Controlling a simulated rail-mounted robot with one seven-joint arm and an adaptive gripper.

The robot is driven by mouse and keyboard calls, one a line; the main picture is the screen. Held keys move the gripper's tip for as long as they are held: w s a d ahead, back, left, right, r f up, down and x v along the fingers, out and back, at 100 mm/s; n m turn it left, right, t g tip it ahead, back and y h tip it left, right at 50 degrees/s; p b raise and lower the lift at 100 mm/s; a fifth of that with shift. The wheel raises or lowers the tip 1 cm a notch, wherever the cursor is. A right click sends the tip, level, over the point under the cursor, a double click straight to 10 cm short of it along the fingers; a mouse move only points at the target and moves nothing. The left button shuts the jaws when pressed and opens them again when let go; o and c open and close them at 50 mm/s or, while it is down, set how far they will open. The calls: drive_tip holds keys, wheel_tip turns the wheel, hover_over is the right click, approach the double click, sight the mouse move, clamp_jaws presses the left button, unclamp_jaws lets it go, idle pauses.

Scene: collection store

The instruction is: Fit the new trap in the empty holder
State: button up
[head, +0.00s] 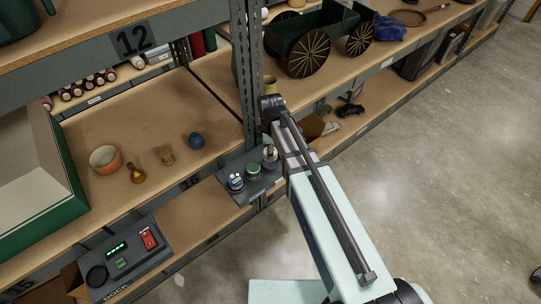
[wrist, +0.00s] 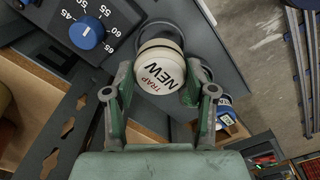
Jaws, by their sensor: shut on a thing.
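The new trap (wrist: 160,68) is a cream-white round piece whose end face reads "NEW TRAP" in the wrist view. My gripper (wrist: 158,82) is shut on it, one green-padded finger on each side. A dark round rim (wrist: 183,28) shows behind the trap's far end. I cannot tell whether this is the empty holder, nor whether the trap is inside it or only in front of it. In the head view, my arm hides the gripper's fingers and I cannot make out the trap for certain.
A panel with a blue dial (wrist: 87,33) is close at the trap's left. A steel upright (head: 243,75) stands beside my arm. The dock box (head: 128,257) is lower left.

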drive_tip(key=shift+f, duration=1.95)
drive_tip(key=shift+f, duration=0.3)
drive_tip(key=o, duration=1)
drive_tip(key=shift+o, duration=0.2)
wheel_tip(320, 180, up, 13)
drive_tip(key=shift+f+b, duration=0.15)
drive_tip(key=shift+b, duration=0.4)
